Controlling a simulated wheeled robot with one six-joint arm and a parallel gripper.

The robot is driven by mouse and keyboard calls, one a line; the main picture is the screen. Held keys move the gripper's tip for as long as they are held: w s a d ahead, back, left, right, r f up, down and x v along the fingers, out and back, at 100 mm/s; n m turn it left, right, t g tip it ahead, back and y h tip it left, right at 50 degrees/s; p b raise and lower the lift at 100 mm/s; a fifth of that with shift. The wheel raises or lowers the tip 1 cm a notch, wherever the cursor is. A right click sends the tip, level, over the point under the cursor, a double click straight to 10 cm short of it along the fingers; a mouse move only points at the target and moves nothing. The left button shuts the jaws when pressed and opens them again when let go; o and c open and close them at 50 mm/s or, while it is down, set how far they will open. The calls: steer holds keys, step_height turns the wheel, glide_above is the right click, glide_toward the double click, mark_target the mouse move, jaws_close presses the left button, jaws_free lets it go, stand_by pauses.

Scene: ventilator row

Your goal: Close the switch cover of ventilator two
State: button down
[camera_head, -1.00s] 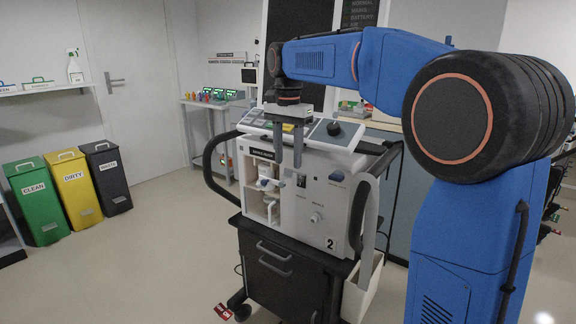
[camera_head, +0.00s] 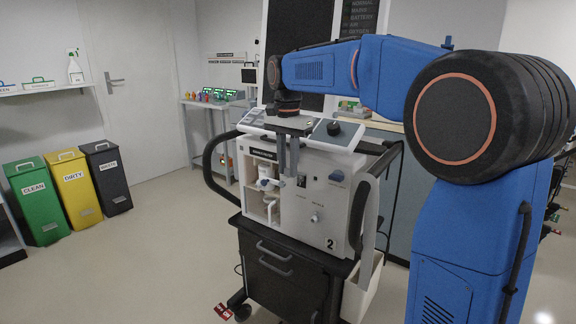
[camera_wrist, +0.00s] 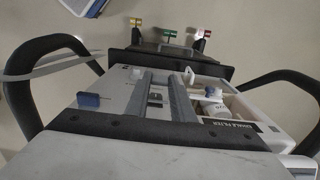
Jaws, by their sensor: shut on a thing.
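Ventilator two (camera_head: 325,215) is a pale box labelled 2 on a dark cart. My gripper (camera_head: 287,172) points down in front of its face, left of the middle. Its fingers are close together, with only a narrow gap. A small dark switch plate (camera_head: 302,181) shows just right of the fingers in the head view. In the wrist view my gripper (camera_wrist: 164,76) has the switch plate (camera_wrist: 155,97) between its fingers. The switch cover itself cannot be made out clearly; the fingers hide the place where they grip.
An open bay with white fittings (camera_head: 268,184) lies to the left. Dark side handles (camera_head: 212,170) flank the ventilator. Floor to the left is clear before the bins.

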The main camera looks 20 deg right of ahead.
steer(key=shift+s+a+f+t+h, duration=0.4)
steer(key=shift+f+t+h, duration=0.2)
steer(key=shift+t+h, duration=0.25)
steer(key=shift+s+a+f+t+h, duration=0.1)
steer(key=shift+a+f+t+h, duration=0.15)
steer(key=shift+f+t+h, duration=0.4)
step_height(320, 180, down, 9)
steer(key=w+d+t+h, duration=0.2)
steer(key=t+h, duration=0.7)
steer(key=h, duration=0.3)
steer(key=shift+d+h, duration=0.25)
steer(key=shift+h, duration=0.05)
steer(key=shift+r, duration=0.1)
